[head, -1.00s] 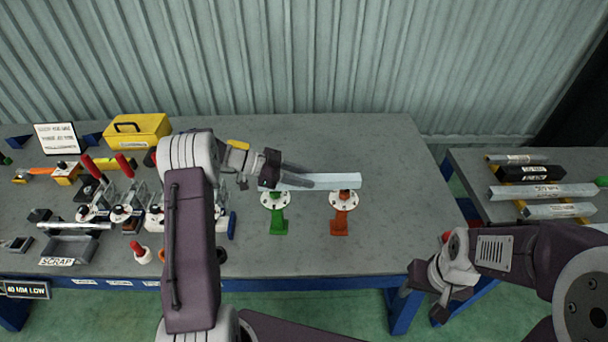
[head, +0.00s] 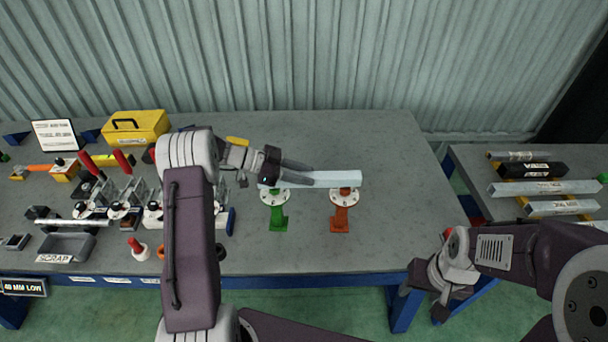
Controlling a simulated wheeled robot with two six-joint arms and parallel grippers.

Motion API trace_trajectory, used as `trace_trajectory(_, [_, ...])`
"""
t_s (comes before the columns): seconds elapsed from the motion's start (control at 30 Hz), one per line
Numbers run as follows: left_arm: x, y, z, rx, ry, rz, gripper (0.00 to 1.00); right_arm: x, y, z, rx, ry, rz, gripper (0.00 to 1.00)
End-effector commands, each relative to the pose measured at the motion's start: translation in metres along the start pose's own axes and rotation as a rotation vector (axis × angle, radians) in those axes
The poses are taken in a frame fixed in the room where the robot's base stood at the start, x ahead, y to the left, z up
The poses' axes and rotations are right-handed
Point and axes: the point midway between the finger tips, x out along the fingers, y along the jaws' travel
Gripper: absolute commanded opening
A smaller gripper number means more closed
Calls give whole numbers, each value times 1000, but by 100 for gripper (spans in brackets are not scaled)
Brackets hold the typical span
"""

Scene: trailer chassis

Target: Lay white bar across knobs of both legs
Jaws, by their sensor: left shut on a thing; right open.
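The white bar (head: 336,179) lies level from left to right over the tops of the green leg (head: 278,216) and the orange leg (head: 340,217). The legs stand upright on the grey bench, each with a pale round flange on top. My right gripper (head: 431,295) is open and empty, off the bench's front edge at the lower right.
Clamps with red handles (head: 103,160), a scrap tray (head: 68,246) and a yellow toolbox (head: 137,126) crowd the bench's left. A side table (head: 479,200) at right holds several bars. The bench (head: 388,150) is clear right of the legs.

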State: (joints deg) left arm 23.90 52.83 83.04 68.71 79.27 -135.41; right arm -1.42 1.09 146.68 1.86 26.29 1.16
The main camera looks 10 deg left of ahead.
Motion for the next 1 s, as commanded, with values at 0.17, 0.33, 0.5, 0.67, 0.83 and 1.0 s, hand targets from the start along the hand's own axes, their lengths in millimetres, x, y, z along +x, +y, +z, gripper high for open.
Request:
trace_trajectory(0.17, [1, 0, 2, 1, 1, 0, 0, 4, 0, 0, 0, 0, 0, 53])
trace_trajectory(0.33, [2, 0, 4, 0, 1, 0, 0, 8, 0, 1, 0, 0, 0, 53])
trace_trajectory(0.5, [3, 0, 6, 0, 1, 0, 0, 11, 0, 1, 0, 0, 0, 53])
trace_trajectory(0.67, [3, 0, 8, 0, 1, 0, 0, 14, 0, 2, 0, 0, 0, 53])
trace_trajectory(0.83, [3, 0, 8, 0, 1, 0, 52, 15, 0, 2, 0, 0, 0, 53])
trace_trajectory(1.0, [3, 0, 8, 0, 1, 0, 58, 15, 0, 2, 0, 0, 0, 53])
